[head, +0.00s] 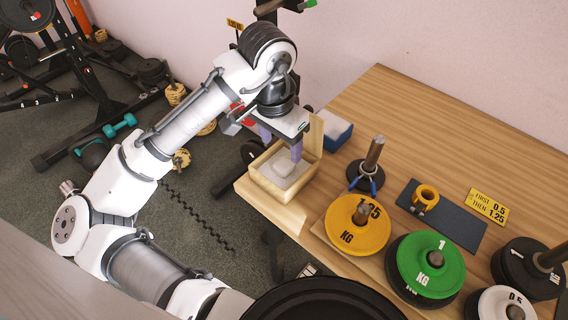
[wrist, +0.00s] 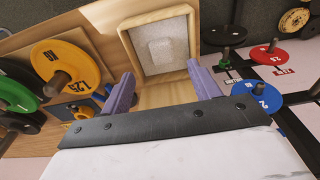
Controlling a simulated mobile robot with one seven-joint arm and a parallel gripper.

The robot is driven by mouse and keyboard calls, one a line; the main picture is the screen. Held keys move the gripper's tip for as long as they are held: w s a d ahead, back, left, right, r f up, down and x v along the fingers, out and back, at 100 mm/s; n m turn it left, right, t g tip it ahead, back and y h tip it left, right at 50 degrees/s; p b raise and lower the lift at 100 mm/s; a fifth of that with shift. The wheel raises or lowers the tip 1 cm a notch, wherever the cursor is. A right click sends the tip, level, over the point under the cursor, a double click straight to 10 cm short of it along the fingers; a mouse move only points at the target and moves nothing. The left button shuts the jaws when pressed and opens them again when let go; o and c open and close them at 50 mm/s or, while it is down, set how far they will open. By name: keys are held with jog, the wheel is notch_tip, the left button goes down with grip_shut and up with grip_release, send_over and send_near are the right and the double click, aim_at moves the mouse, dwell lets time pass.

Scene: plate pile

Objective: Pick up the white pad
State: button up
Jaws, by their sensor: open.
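The white pad (head: 284,166) lies inside a small open wooden box (head: 272,190) at the left end of the wooden table. In the wrist view the pad (wrist: 163,53) is a pale textured square on the floor of the box (wrist: 137,70). My gripper (head: 281,141) is above the box, pointing down, with its purple fingers apart and nothing between them. In the wrist view my gripper (wrist: 162,88) has one finger on each side, with the box beyond the tips. Part of the pad is hidden by the gripper in the head view.
A blue container (head: 337,137) with white contents stands behind the box. To the right are a metal post on a dark base (head: 367,172), a yellow 1.25 plate (head: 343,228), a green plate (head: 418,274) and a yellow ring (head: 425,197) on a dark mat. The table's back middle is clear.

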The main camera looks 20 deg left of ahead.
aim_at(284, 163)
jog(key=shift+w+d+f+p, duration=0.1)
jog(key=shift+w+f+p, duration=0.1)
jog(key=shift+f, duration=1)
jog(key=shift+w+a+f+p, duration=0.1)
jog(key=shift+w+f+p, duration=0.15)
jog(key=shift+f, duration=1)
jog(key=shift+w+d+f+p, duration=0.1)
jog(key=shift+w+f+p, duration=0.1)
jog(key=shift+f, duration=1)
jog(key=c, duration=1.1)
jog(key=shift+c, duration=0.2)
jog(key=shift+r, duration=0.1)
notch_tip(284, 163, up, 20)
jog(key=b, duration=0.1)
jog(key=o, duration=0.4)
jog(key=shift+c, duration=1.2)
